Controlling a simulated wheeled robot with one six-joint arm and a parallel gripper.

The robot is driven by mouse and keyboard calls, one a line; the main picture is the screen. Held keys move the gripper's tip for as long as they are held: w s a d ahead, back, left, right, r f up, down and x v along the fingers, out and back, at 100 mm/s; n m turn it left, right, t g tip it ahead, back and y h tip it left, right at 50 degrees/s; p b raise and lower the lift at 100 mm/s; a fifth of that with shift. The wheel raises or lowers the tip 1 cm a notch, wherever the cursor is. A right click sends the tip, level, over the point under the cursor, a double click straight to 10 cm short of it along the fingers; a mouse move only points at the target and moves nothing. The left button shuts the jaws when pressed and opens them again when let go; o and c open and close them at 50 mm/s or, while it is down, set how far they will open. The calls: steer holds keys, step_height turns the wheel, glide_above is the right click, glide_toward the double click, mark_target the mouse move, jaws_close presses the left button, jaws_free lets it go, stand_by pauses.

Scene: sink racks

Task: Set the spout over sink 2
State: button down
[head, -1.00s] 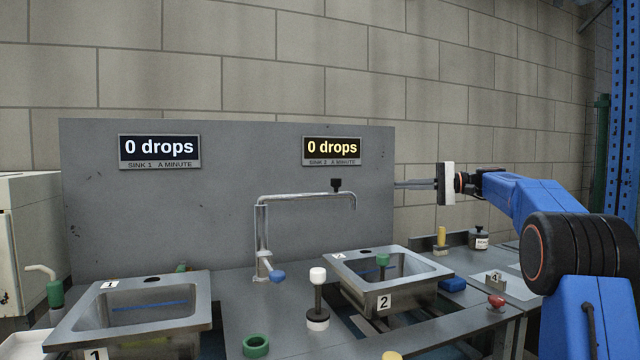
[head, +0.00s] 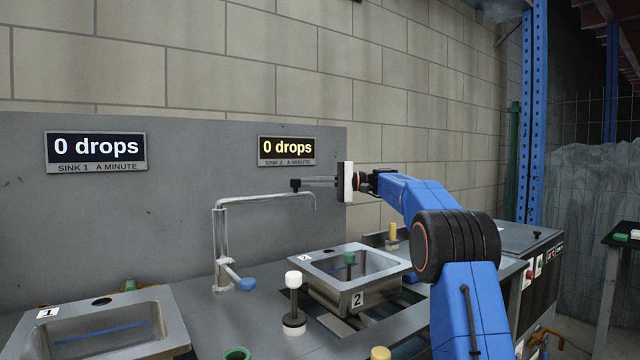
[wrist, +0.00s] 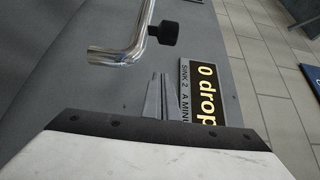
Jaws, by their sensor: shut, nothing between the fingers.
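The chrome spout (head: 262,198) rises from a column at the back of the counter. Its arm runs to the right, with a black knob (head: 296,185) near its down-bent tip. In the head view the tip hangs above the back left edge of sink 2 (head: 335,292); its exact place over the basin is hard to tell. My gripper (head: 306,182) is shut and empty, its fingers pointing left at the knob. In the wrist view the shut fingers (wrist: 156,100) show a gap from the knob (wrist: 163,33) and the spout (wrist: 118,47).
The sink 2 display (head: 287,150) and the sink 1 display (head: 96,150) both read 0 drops. Sink 1 (head: 165,318) is at front left. A blue-ended lever (head: 244,284) sits at the column's foot. A white-topped post (head: 293,300) stands between the sinks.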

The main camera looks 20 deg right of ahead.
mark_target(307, 193)
steer(key=shift+s+a, duration=0.6)
steer(key=shift+s, duration=0.25)
steer(key=shift+s+a, duration=0.55)
steer(key=shift+s, duration=0.25)
steer(key=shift+s+d+m+t+h, duration=0.15)
steer(key=shift+s+d+m+t, duration=0.15)
steer(key=shift+s, duration=0.2)
steer(key=shift+s+d+m+t+h, duration=0.1)
steer(key=shift+s+m+t+h, duration=0.1)
steer(key=shift+s+t, duration=0.25)
steer(key=s+a+m+t+h, duration=0.1)
steer(key=s+m+t+h, duration=0.5)
steer(key=s, duration=1.2)
steer(key=shift+t, duration=0.95)
steer(key=shift+a, duration=0.1)
